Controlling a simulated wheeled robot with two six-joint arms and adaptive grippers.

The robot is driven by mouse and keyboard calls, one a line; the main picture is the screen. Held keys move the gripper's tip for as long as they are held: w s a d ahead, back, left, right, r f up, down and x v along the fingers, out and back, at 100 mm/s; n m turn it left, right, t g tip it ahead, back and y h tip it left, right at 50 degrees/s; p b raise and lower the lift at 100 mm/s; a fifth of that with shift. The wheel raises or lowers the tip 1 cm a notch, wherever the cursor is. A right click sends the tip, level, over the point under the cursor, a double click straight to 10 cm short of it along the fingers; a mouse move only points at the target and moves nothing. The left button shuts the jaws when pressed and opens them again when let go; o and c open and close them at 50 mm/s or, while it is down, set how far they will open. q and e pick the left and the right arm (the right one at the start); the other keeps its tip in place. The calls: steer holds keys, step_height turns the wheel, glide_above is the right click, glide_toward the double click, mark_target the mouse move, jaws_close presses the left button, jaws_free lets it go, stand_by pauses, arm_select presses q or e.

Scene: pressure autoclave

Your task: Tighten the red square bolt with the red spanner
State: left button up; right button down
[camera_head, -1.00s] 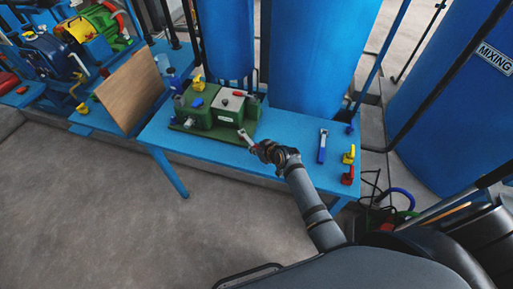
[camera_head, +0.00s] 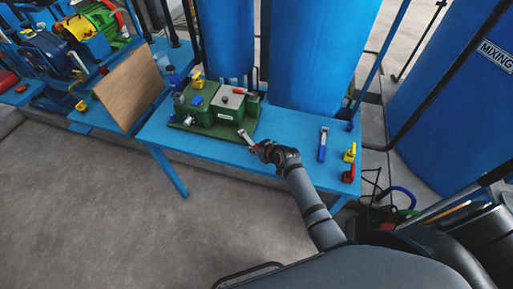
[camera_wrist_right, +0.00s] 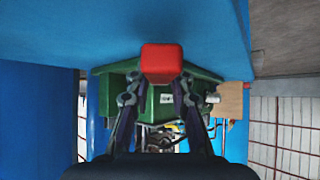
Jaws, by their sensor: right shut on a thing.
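My right gripper (camera_head: 259,148) is shut on the red spanner, just off the front right side of the green autoclave block (camera_head: 211,125). The spanner's silver head (camera_head: 246,137) points toward the block, up and left in the head view. In the right wrist view the spanner's red end (camera_wrist_right: 161,62) shows between the fingers, with the green block (camera_wrist_right: 107,96) behind it. A small red spot (camera_head: 239,92) shows on the block's grey top; I cannot tell whether it is the red square bolt. My left gripper is not in view.
A blue spanner (camera_head: 322,146) lies on the blue table (camera_head: 290,121) to the right, near a yellow part (camera_head: 349,153) and a red part (camera_head: 348,174). A brown board (camera_head: 131,88) leans at the left. Large blue tanks (camera_head: 319,55) stand behind the table.

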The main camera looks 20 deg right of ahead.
steer(key=shift+f+b, duration=0.3)
steer(key=shift+f, duration=0.2)
steer(key=c, duration=1.1)
jaws_free()
steer(key=v, duration=1.2)
